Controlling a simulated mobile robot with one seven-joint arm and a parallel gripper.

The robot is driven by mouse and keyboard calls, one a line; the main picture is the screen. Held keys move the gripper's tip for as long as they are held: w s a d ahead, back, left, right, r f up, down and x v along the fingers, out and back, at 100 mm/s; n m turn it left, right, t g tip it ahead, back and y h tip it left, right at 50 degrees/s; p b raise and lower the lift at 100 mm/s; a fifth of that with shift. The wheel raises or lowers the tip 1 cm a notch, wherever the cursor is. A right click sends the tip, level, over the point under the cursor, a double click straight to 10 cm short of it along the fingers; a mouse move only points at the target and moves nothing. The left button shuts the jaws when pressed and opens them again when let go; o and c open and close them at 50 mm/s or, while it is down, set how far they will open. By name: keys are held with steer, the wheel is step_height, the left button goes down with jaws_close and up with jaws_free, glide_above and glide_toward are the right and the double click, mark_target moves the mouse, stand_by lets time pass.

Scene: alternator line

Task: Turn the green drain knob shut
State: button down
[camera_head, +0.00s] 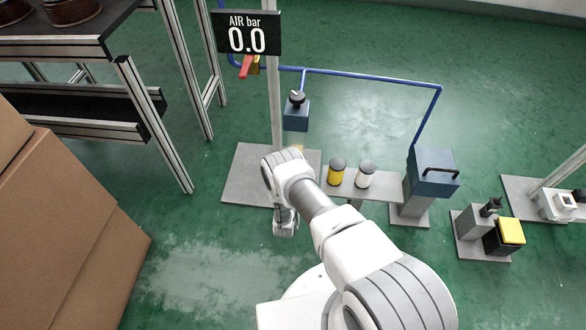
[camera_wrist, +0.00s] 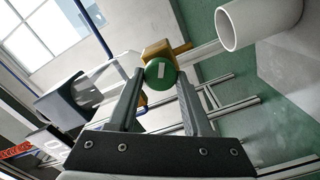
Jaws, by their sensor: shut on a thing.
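The green drain knob (camera_wrist: 160,74) shows in the wrist view, round with a pale mark on its face. It sits on a brass fitting (camera_wrist: 158,50). My gripper (camera_wrist: 160,80) has its two fingers on either side of the knob and is shut on it. In the head view the knob and my fingertips are hidden behind my arm, near the post of the air stand. The air display (camera_head: 247,33) reads 0.0 bar.
A blue regulator box (camera_head: 296,114) with a black knob hangs above my wrist. A yellow canister (camera_head: 337,172) and a white canister (camera_head: 366,174) stand on a grey shelf to the right, beside a blue box with a handle (camera_head: 433,172). Cardboard boxes (camera_head: 60,220) stand at left. A white pipe (camera_wrist: 252,22) is close to the fitting.

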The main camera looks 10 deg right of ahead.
steer(key=n, duration=0.6)
steer(key=shift+f, duration=0.1)
stand_by(0.5)
steer(key=shift+d, duration=0.1)
steer(key=shift+c, duration=1.8)
jaws_free()
steer(key=shift+s, duration=0.15)
